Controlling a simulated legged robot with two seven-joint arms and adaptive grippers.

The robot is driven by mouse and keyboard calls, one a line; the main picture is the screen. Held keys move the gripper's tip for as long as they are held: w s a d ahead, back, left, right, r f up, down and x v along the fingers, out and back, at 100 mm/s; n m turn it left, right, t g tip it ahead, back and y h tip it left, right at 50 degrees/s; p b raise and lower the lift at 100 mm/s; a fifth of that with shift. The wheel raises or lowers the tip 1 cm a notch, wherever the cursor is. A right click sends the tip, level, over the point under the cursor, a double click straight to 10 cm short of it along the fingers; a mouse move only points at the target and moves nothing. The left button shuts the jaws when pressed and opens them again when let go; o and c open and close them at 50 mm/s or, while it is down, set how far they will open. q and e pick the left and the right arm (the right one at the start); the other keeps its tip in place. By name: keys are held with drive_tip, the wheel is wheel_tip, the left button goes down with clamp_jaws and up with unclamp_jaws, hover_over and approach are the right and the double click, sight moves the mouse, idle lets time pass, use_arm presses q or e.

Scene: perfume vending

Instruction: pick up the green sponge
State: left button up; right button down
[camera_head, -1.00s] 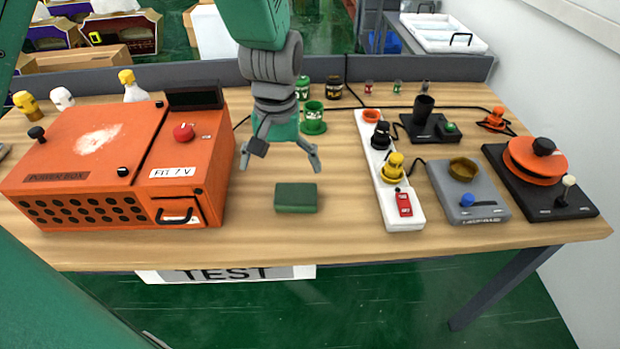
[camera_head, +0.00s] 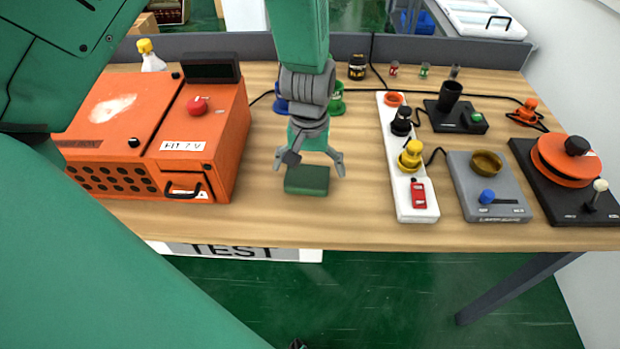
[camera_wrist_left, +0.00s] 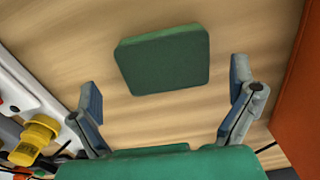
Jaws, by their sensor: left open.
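The green sponge (camera_head: 307,181) is a flat dark green block lying on the wooden table, to the right of the orange power box. My left gripper (camera_head: 310,168) is open and empty, just above and behind the sponge, with its fingers spread about as wide as the sponge. In the left wrist view the sponge (camera_wrist_left: 163,58) lies beyond the open fingertips of the left gripper (camera_wrist_left: 166,92), roughly centred between them. Bare table shows between the fingers and the sponge. My right gripper is not seen.
The orange box (camera_head: 160,135) stands close on the left. A white power strip (camera_head: 400,150) with yellow and black plugs stands on the right, with a grey device (camera_head: 489,187) beyond it. Green and blue cups (camera_head: 337,99) are behind the gripper. The table in front of the sponge is clear.

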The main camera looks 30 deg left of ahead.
sight(310, 176)
use_arm(q)
wheel_tip(310, 176, down, 4)
drive_tip(key=shift+w+a+r, duration=0.1)
drive_tip(key=shift+a+r, duration=0.05)
drive_tip(key=shift+r, duration=0.05)
drive_tip(key=shift+a+f, duration=0.1)
drive_tip(key=shift+a, duration=0.4)
drive_tip(key=c, duration=0.5)
drive_tip(key=shift+d, duration=0.2)
drive_tip(key=shift+c, duration=0.6)
drive_tip(key=shift+d, duration=0.45)
drive_tip(key=r, duration=0.9)
drive_tip(key=shift+a+r, duration=0.15)
drive_tip(key=shift+a, duration=0.2)
drive_tip(key=shift+d+r, duration=0.25)
drive_tip(key=shift+r, duration=0.25)
drive_tip(key=shift+a+f, duration=0.1)
drive_tip(key=shift+a, duration=0.25)
drive_tip(key=c, duration=0.4)
